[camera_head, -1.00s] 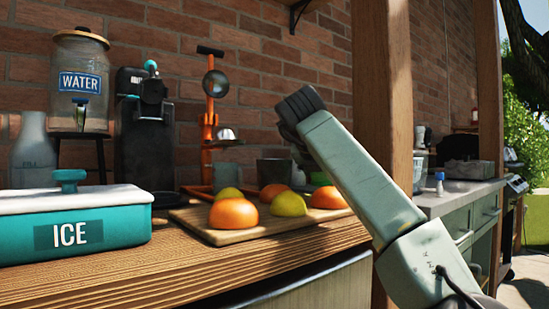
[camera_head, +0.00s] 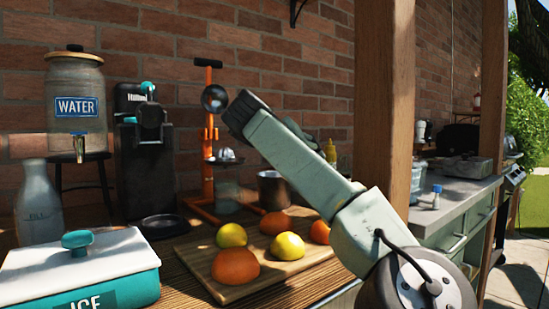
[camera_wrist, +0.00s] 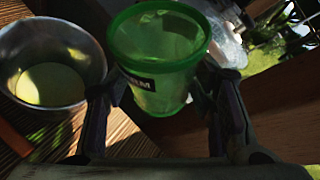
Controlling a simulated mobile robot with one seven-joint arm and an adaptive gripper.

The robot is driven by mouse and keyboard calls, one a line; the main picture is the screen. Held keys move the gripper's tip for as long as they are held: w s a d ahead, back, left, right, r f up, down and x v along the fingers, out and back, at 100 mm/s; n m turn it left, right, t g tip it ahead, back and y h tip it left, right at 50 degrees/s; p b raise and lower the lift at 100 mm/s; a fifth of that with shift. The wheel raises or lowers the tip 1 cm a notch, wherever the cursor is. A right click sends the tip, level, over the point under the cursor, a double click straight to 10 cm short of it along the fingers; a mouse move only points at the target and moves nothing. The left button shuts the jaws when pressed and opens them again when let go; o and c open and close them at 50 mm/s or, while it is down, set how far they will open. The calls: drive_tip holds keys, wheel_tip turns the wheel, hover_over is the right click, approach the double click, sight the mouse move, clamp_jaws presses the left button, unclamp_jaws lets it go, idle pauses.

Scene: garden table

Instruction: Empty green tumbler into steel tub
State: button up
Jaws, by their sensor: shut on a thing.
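The green tumbler (camera_wrist: 155,50) is in the wrist view, with a dark label on its side. My gripper (camera_wrist: 165,82) is shut on it, one finger on each side. Its wide mouth shows at the top of the picture; I cannot tell what is inside. The steel tub (camera_wrist: 88,47) stands left of the tumbler, apart from it, with a pale yellow-green round area inside that may be liquid. In the head view the steel tub (camera_head: 273,190) stands behind the fruit board. There my arm hides the gripper's fingers and the tumbler.
A cutting board (camera_head: 212,252) carries oranges and lemons. An orange press (camera_head: 208,130) stands left of the tub, with a glass (camera_head: 227,197) under it. A dark machine (camera_head: 143,165), water dispenser (camera_head: 77,110), milk bottle (camera_head: 38,205) and ice box (camera_head: 80,270) are farther left. A wooden post (camera_head: 383,100) rises right.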

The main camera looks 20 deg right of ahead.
drive_tip(key=shift+w+r+n, duration=0.1)
drive_tip(key=shift+r+n, duration=0.2)
drive_tip(key=shift+r, duration=0.15)
drive_tip(key=shift+r+h+p, duration=0.1)
drive_tip(key=shift+h+p, duration=0.3)
drive_tip(key=shift+p, duration=0.1)
drive_tip(key=shift+f+n+g+h+p, duration=0.3)
drive_tip(key=shift+f+n+g+h, duration=0.15)
drive_tip(key=shift+n, duration=0.35)
drive_tip(key=shift+a+r+n+h+p, duration=0.1)
drive_tip(key=shift+r+n+h+p, duration=0.35)
drive_tip(key=shift+p, duration=0.65)
drive_tip(key=shift+w+f+n+h+p, duration=0.1)
drive_tip(key=shift+f+n+h+p, duration=0.25)
drive_tip(key=shift+n+p, duration=0.4)
drive_tip(key=shift+w+a+r+g+p, duration=0.15)
drive_tip(key=shift+a+r+g+p, duration=0.15)
drive_tip(key=shift+p, duration=0.2)
drive_tip(key=shift+w+a+r+n+h+p, duration=0.3)
drive_tip(key=shift+n+p, duration=0.2)
drive_tip(key=shift+p, duration=0.2)
drive_tip(key=shift+f, duration=0.25)
drive_tip(key=shift+w+r+n+h+p, duration=0.1)
drive_tip(key=shift+r+n+h+p, duration=0.35)
drive_tip(key=shift+r+n, duration=0.55)
